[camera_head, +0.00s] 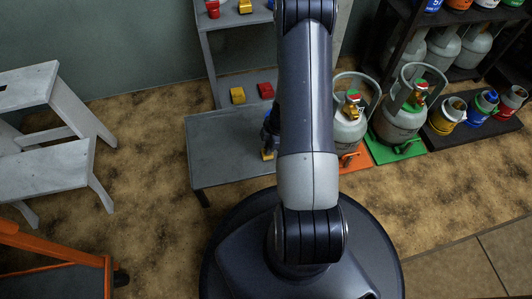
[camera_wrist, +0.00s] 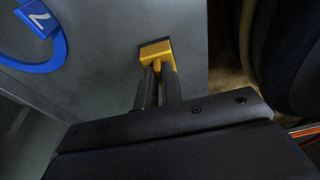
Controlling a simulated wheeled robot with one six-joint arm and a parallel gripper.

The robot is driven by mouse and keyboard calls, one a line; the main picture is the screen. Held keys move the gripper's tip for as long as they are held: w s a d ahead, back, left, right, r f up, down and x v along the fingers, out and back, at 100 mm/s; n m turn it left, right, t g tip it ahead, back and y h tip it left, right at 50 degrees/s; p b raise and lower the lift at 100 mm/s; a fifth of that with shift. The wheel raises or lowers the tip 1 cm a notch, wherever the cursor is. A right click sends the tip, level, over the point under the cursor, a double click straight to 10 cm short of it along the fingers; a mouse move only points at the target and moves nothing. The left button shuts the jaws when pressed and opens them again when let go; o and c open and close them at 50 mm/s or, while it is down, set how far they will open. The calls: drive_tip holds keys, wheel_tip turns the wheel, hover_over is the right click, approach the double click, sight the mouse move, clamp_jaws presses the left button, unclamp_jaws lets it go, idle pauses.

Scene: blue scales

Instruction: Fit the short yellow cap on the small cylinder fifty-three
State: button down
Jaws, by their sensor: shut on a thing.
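My gripper (camera_wrist: 160,80) is shut on a yellow cap (camera_wrist: 157,52), held at the fingertips over or on a grey surface. I cannot tell whether the cap touches it. In the head view my arm hides most of my gripper (camera_head: 270,135), and a bit of the yellow cap (camera_head: 267,154) shows at the low grey bench (camera_head: 225,160). A grey cylinder (camera_head: 347,130) with a red and gold valve stands on an orange plate (camera_head: 357,157). A larger grey cylinder (camera_head: 398,120) stands on a green plate (camera_head: 395,148). I can read no number fifty-three.
Another yellow cap (camera_head: 237,95) and a red cap (camera_head: 266,90) lie on a grey step. A blue ring with a numbered tag (camera_wrist: 38,18) lies left in the wrist view. A dark rack (camera_head: 400,12) holds cylinders. White steps (camera_head: 50,165) stand left.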

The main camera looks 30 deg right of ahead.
drive_tip(key=shift+r+p, duration=0.5)
drive_tip(key=shift+r, duration=1.35)
drive_tip(key=shift+w, duration=0.1)
